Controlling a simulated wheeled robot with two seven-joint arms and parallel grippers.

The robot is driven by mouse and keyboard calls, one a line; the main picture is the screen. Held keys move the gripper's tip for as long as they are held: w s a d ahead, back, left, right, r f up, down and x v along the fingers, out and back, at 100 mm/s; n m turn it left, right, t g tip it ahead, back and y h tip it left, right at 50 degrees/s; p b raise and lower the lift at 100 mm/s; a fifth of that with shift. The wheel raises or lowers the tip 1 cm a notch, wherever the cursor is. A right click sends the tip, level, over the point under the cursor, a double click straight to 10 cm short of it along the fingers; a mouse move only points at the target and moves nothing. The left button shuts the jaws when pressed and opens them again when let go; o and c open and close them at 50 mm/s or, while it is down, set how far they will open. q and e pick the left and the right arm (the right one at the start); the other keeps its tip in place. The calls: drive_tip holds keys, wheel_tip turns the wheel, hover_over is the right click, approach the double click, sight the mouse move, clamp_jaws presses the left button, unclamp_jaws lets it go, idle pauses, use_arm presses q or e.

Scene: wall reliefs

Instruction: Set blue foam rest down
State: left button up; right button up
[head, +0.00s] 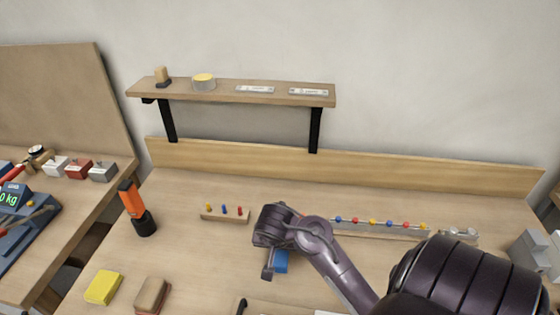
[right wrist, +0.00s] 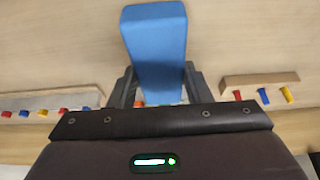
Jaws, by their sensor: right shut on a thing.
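The blue foam rest (right wrist: 155,45) is a blue block that fills the top middle of the right wrist view. My right gripper (right wrist: 157,85) is shut on it, with one dark finger on each side. In the head view the blue foam rest (head: 281,262) shows only in part beneath my right gripper (head: 269,266), over the wooden bench. The wrist hides the rest of it. I cannot tell whether the foam touches the bench top. My left gripper is not in view.
A peg block (head: 225,214) and a long rail with coloured knobs (head: 380,226) lie behind the gripper. An orange-and-black tool (head: 138,209), a yellow sponge (head: 103,287) and a brown block (head: 151,294) are at left. A wall shelf (head: 230,92) hangs above. Bare bench lies left of the gripper.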

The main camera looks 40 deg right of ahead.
sight(280, 254)
drive_tip(key=shift+f, duration=1.95)
drive_tip(key=shift+b, duration=0.3)
drive_tip(key=shift+f, duration=0.2)
drive_tip(key=o, duration=1)
drive_tip(key=shift+c, duration=0.2)
drive_tip(key=v, duration=1.2)
drive_tip(key=shift+r, duration=0.25)
